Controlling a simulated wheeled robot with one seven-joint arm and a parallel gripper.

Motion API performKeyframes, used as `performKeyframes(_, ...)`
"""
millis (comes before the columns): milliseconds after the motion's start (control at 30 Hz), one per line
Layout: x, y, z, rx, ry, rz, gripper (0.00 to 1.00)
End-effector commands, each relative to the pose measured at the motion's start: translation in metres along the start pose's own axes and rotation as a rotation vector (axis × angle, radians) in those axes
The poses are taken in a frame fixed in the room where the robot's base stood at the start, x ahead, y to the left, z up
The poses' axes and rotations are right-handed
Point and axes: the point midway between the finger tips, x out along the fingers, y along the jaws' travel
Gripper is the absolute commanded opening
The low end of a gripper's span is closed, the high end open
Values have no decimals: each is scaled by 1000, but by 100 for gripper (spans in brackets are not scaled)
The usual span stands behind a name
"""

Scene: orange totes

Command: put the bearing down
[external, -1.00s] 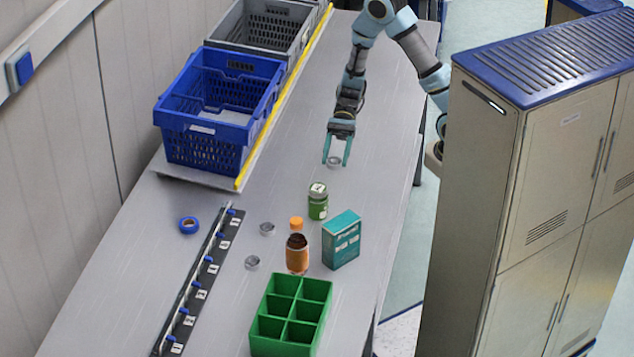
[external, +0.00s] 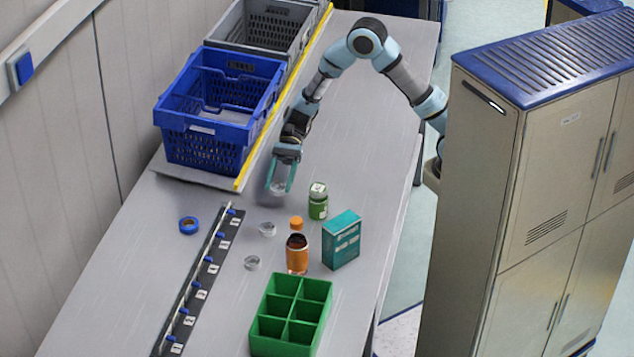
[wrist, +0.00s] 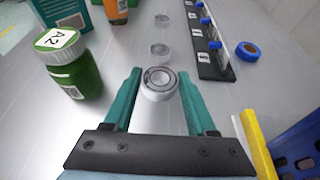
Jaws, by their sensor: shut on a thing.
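My gripper (external: 279,188) is shut on a silvery ring-shaped bearing (wrist: 158,83), which sits between the teal fingertips in the wrist view. In the external view the gripper is left of the green-labelled jar (external: 318,203), just above the grey table, and the bearing is small between the fingers. Whether it touches the table I cannot tell. Two more bearings lie on the table: one nearer (external: 267,229) and one farther toward the front (external: 252,262).
A blue tape roll (external: 189,225) and a black rail with blue pegs (external: 205,270) lie at left. An orange bottle (external: 297,254), a teal box (external: 341,240) and a green divided tray (external: 325,318) stand in front. A blue crate (external: 205,128) is behind a yellow edge strip (external: 243,170).

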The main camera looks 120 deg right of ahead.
Motion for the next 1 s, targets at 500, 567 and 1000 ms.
performKeyframes(500,18,0,-44,-1,-1,-2,0)
performKeyframes(567,18,0,-43,-1,-1,-2,0)
performKeyframes(1000,19,0,-46,-1,-1,-1,81)
